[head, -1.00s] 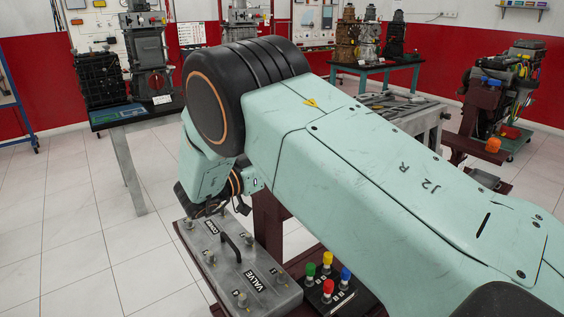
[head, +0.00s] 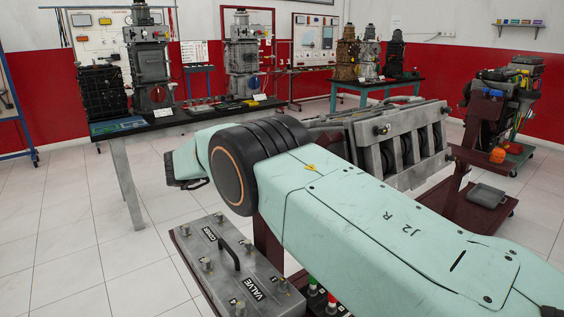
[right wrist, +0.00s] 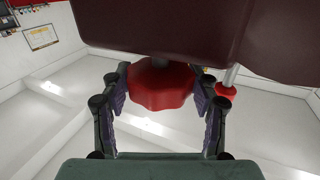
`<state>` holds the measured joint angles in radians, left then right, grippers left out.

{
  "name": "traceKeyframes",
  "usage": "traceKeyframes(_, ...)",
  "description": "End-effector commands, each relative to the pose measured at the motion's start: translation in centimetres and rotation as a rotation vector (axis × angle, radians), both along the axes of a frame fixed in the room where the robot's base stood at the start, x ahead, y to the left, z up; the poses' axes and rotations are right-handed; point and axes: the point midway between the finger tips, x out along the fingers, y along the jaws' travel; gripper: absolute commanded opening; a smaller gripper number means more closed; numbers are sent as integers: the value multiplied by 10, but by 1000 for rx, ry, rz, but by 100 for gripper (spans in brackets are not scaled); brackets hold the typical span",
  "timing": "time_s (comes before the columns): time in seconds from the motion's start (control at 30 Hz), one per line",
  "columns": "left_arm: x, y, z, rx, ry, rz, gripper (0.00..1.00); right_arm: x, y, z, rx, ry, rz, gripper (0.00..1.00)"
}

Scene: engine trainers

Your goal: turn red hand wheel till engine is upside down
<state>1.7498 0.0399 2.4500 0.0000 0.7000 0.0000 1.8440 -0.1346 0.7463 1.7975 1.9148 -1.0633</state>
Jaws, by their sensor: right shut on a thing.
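The red hand wheel (right wrist: 160,87) shows in the right wrist view below a dark red-brown stand part (right wrist: 170,28). My right gripper (right wrist: 163,97) is shut on it, one finger at each side of its rim. In the head view my right arm hides the wheel and this gripper. The grey engine block (head: 398,140) on its stand shows behind my arm, tilted, with a row of dark openings along the side. My left gripper is in neither view.
A dark table (head: 180,121) with engines stands back left. Another engine on a stand (head: 505,100) is at right. Tiled floor is free at left.

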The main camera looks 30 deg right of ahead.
Motion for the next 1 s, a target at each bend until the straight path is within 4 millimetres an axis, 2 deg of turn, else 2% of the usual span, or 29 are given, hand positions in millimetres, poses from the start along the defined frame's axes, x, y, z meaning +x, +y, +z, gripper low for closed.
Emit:
traceKeyframes(0.6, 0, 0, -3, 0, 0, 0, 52, 0, -2, 1, -1, -1, -24, 29)
traceKeyframes(0.63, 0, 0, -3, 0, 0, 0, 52, 0, -2, 1, -1, -1, -24, 62)
traceKeyframes(0.9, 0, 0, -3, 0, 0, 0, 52, 0, -1, 0, -1, 0, -22, 84)
traceKeyframes(1.0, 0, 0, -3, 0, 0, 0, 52, 0, -1, 0, -1, 0, -21, 84)
